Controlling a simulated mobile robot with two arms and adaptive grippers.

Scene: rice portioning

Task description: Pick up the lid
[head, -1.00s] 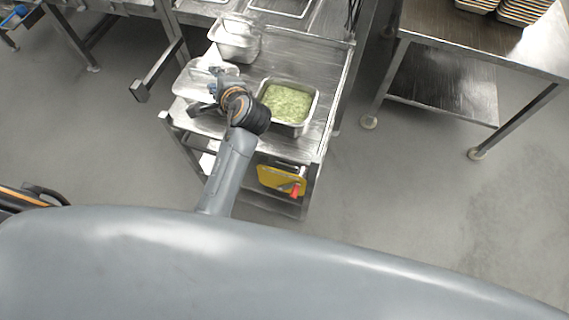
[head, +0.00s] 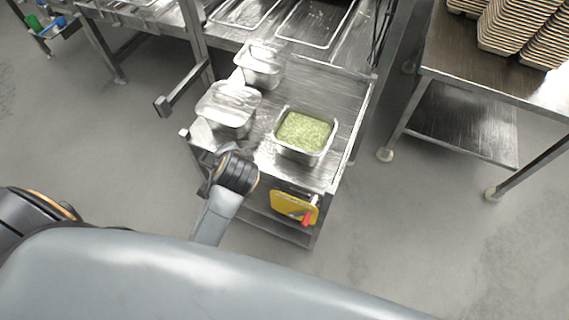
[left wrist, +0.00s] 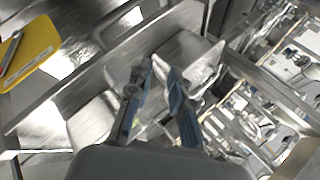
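My left arm reaches toward the trolley's front left corner, below this pan in the head view. Its wrist hides most of the left gripper there. In the left wrist view the blue-edged fingers of my left gripper (left wrist: 160,72) stand apart. My right gripper is in neither view.
An open pan of green-flecked food (head: 305,132) stands right of the covered pan. Another steel pan (head: 260,72) stands behind. A steel table (head: 450,55) with stacked trays (head: 515,25) is at right.

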